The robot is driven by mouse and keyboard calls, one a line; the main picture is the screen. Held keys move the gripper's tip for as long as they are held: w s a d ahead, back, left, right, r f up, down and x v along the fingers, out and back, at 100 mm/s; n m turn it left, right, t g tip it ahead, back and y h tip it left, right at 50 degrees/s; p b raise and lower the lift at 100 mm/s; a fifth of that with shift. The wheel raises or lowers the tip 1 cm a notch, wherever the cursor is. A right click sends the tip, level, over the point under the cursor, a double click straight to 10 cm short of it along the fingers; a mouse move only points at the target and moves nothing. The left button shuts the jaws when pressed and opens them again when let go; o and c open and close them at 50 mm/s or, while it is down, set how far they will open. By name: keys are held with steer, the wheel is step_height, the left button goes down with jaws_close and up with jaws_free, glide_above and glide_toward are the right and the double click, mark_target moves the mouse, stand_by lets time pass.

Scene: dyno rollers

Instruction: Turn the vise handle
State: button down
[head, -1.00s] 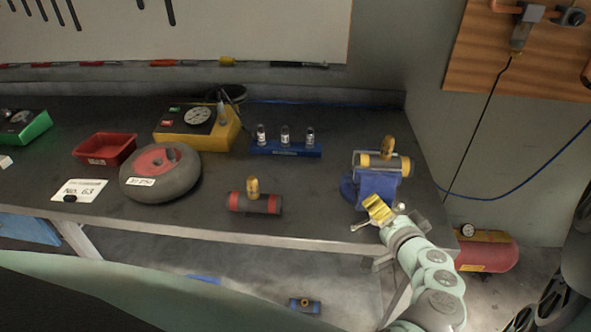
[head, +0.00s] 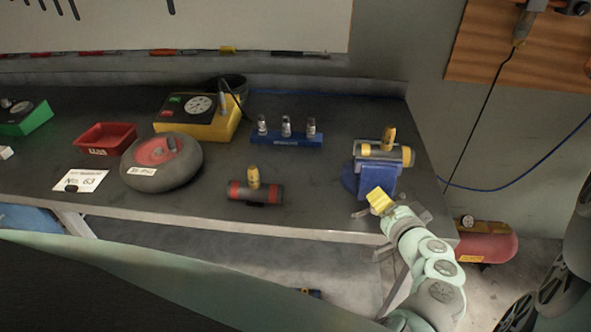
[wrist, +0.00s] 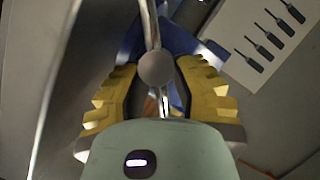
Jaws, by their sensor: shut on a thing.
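The blue vise (head: 378,182) stands at the bench's right front corner in the head view, with a grey and yellow cylinder (head: 398,156) in its top. My gripper (head: 379,201), with yellow fingers, is at the front of the vise. In the wrist view, the vise handle (wrist: 150,24) is a thin metal bar with a round metal boss (wrist: 155,68) between the fingers of my gripper (wrist: 156,74). My gripper is shut on the handle; the exact contact is partly hidden. Part of the handle shows left of the fingers in the head view (head: 361,213).
A red-ended cylinder (head: 268,194) lies left of the vise. Behind are a blue stand (head: 286,141) with small bottles and a yellow box (head: 222,129) with a dial. A wheel (head: 150,178) and a red tray (head: 92,136) are further left. A red tank (head: 490,248) stands right of the bench.

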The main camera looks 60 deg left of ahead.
steer(key=shift+w+d+f+m+b, duration=0.1)
steer(key=shift+f+m+b, duration=0.15)
steer(key=shift+m+b, duration=0.45)
steer(key=shift+f+m+g+y+b, duration=0.25)
steer(key=shift+m+y+b, duration=0.2)
steer(key=shift+b, duration=0.75)
steer(key=shift+m+y+b, duration=0.65)
steer(key=shift+m+b, duration=0.3)
steer(key=shift+b, duration=0.2)
steer(key=shift+r, duration=0.1)
steer(key=c, duration=0.7)
jaws_free()
steer(key=shift+r, duration=0.1)
steer(key=v, duration=1.2)
